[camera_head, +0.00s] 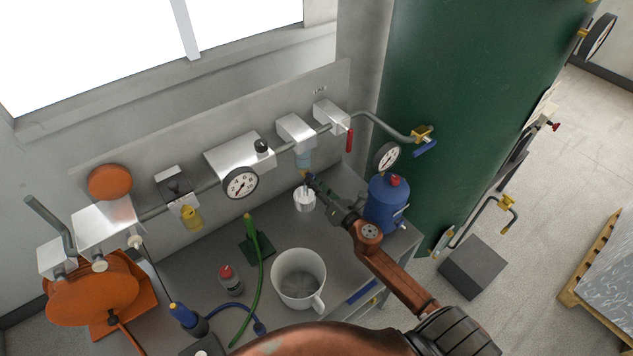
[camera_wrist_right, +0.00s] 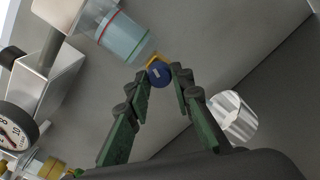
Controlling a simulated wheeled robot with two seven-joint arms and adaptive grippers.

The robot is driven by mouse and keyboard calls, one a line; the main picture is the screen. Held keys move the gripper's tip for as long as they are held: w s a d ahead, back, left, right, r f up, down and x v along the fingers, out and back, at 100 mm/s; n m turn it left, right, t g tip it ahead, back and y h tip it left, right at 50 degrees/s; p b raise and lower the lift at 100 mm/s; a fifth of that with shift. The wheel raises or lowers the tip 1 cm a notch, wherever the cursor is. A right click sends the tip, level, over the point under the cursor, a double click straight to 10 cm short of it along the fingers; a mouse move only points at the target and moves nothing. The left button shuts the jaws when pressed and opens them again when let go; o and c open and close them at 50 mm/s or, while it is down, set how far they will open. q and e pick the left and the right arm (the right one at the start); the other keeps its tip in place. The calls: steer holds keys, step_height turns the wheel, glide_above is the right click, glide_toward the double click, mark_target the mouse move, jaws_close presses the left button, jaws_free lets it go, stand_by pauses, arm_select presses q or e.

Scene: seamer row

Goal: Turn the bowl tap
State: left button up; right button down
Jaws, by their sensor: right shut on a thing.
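The bowl tap is a small blue knob (camera_wrist_right: 159,74) on a brass fitting (camera_wrist_right: 155,60), below a clear bluish bowl (camera_wrist_right: 122,37) in the right wrist view. In the head view the bowl (camera_head: 303,159) hangs under a silver block, and the tap is small and partly hidden by the fingers. My right gripper (camera_head: 310,181) reaches in from the lower right. Its dark green fingertips are shut on the blue knob, one on each side. My left gripper is in neither view.
A small metal cup (camera_head: 304,203) stands under the tap. A blue canister (camera_head: 386,205) stands close beside my right gripper. A white mug (camera_head: 298,279), a red-capped bottle (camera_head: 231,281) and a green hose (camera_head: 258,285) are on the bench. A gauge (camera_head: 240,183) hangs on the pipe row.

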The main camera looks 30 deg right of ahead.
steer(key=shift+m, duration=0.6)
steer(key=c, duration=1.7)
jaws_free()
steer(key=s, duration=0.8)
steer(key=s+d, duration=0.1)
steer(key=s, duration=0.3)
